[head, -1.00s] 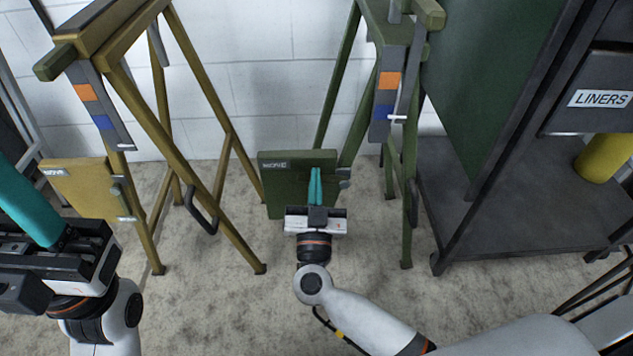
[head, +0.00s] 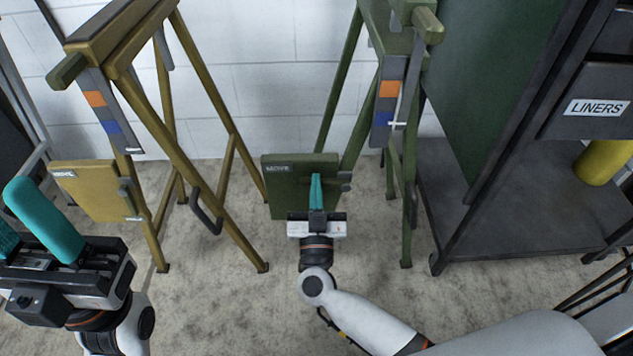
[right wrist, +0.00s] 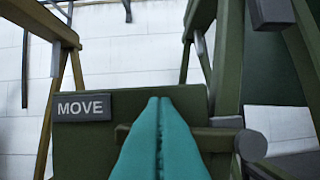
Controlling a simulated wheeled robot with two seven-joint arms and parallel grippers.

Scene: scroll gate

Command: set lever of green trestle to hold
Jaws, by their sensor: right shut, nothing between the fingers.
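The green trestle (head: 340,90) stands right of centre against the wall. A green panel (head: 285,190) hangs low on its left side, with a grey MOVE label (right wrist: 83,107) at its upper left. In the right wrist view, a horizontal dark green bar (right wrist: 218,138) crosses the panel, partly hidden by my fingers; I cannot tell whether it is the lever. My right gripper (head: 316,178) is shut and empty, its teal tips in front of the panel; contact cannot be told. My left gripper (head: 25,228) is open and empty at the lower left.
A yellow trestle (head: 147,95) with a similar yellow panel (head: 95,190) stands at left. The green trestle carries a grey strip (head: 385,112) with orange and blue patches. A dark cabinet with a LINERS label (head: 597,107) stands at right. Floor between the trestles is clear.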

